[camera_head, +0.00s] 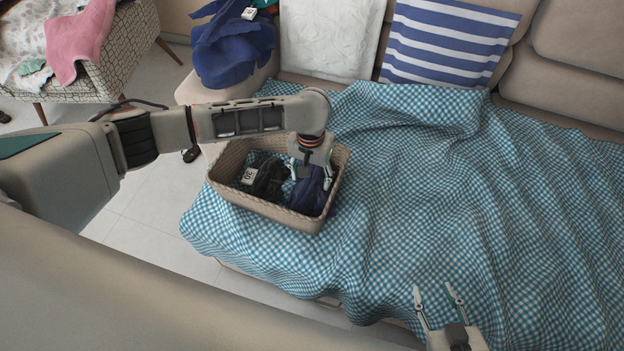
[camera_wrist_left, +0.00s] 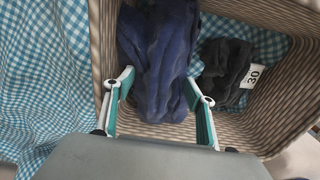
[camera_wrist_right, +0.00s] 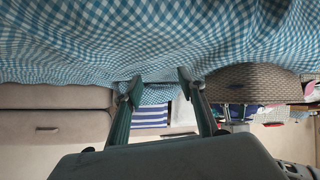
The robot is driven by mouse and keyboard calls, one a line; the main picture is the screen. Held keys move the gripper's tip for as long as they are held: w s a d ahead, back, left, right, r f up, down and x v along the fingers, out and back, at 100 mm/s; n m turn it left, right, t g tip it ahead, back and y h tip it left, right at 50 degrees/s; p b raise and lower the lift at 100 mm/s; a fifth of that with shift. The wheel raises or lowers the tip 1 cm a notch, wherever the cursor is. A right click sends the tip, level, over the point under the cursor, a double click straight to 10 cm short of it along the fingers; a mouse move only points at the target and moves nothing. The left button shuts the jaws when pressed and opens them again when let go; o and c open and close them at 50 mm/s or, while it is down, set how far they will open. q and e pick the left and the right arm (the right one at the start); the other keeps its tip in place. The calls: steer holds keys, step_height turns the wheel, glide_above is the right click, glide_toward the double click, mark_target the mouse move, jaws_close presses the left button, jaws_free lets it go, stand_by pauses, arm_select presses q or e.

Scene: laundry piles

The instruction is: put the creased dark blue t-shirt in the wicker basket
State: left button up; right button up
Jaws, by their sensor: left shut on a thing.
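A creased dark blue t-shirt (camera_head: 312,196) is inside the wicker basket (camera_head: 265,210), at its right side in the head view. My left gripper (camera_head: 309,173) reaches down into the basket and is shut on this t-shirt, hiding part of it. In the left wrist view the t-shirt (camera_wrist_left: 158,60) lies bunched between the two fingers, against the basket's woven wall (camera_wrist_left: 104,60). I cannot tell how much of its weight rests on the basket floor. My right gripper (camera_head: 438,296) is open and empty above the checked cover at the lower right.
A black garment (camera_head: 268,177) with a tag marked 30 lies in the basket beside the t-shirt. The blue checked cover (camera_head: 470,200) drapes the sofa, with free room right of the basket. A blue garment (camera_head: 233,50) lies on the sofa arm. Cushions (camera_head: 445,42) stand behind.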

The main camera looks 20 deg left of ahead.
mark_target(311, 183)
arm_select(q)
steer(key=shift+s+f, duration=0.2)
steer(key=shift+f, duration=1.05)
steer(key=shift+w+f+b, duration=0.1)
steer(key=shift+f+b, duration=0.05)
steer(key=shift+b, duration=0.2)
steer(key=shift+w+r, duration=0.1)
steer(key=shift+r, duration=0.2)
arm_select(e)
steer(key=shift+w+a+r, duration=0.1)
steer(key=shift+a+r, duration=0.1)
steer(key=shift+a, duration=0.2)
arm_select(q)
steer(key=shift+f, duration=0.15)
steer(key=shift+f+p, duration=0.3)
steer(key=shift+f, duration=0.2)
arm_select(e)
steer(key=shift+d+f, duration=0.15)
steer(key=shift+d, duration=0.1)
arm_select(q)
steer(key=o, duration=0.9)
